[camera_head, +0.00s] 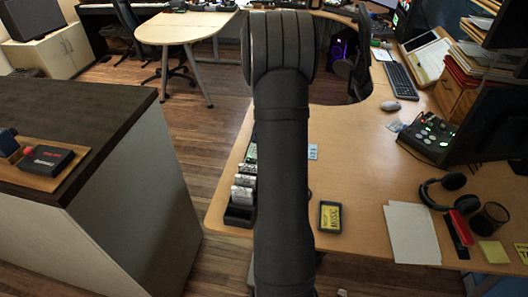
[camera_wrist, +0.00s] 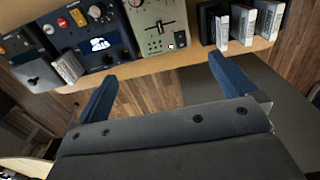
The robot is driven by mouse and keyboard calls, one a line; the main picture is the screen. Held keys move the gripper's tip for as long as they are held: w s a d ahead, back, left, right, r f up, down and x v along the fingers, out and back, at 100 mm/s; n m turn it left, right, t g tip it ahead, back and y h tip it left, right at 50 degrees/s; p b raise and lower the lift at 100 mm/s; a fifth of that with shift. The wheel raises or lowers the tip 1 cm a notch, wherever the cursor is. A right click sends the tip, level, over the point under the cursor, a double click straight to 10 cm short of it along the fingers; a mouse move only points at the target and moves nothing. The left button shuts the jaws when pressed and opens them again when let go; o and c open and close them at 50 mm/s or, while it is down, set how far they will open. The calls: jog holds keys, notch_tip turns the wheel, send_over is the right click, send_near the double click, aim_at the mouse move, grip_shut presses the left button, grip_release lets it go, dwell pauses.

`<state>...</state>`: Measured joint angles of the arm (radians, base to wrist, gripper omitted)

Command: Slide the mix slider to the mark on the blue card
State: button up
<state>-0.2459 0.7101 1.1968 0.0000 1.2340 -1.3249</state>
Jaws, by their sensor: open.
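In the wrist view a pale grey-green panel (camera_wrist: 143,14) lies on the wooden table, with dark slots and a slider knob (camera_wrist: 160,27) near its middle. Which slot is the mix slider, and its setting, are too small to read. A small light-blue card (camera_head: 312,152) with dark marks lies on the table just right of my arm in the head view; the marks are not readable. My gripper (camera_wrist: 160,85) is open and empty, its two blue fingers apart, short of the table edge below the panel in the picture. My arm hides the gripper and most of the panel in the head view.
A dark blue device (camera_wrist: 118,46) with knobs stands left of the panel. A black rack (camera_wrist: 205,14) of tapes stands right of it. A yellow-labelled black box (camera_head: 330,217), white paper (camera_head: 412,234) and headphones (camera_head: 444,188) lie on the table at the right.

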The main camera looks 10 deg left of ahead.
jog(key=shift+r, duration=0.55)
jog(key=shift+c, duration=0.4)
jog(key=shift+d+f, duration=0.1)
jog(key=shift+f, duration=0.5)
jog(key=c, duration=0.4)
jog(key=shift+f, duration=0.4)
jog(key=c, duration=0.7)
notch_tip(320, 180, down, 17)
jog(key=shift+r, duration=0.1)
jog(key=shift+c, duration=1.4)
grip_shut()
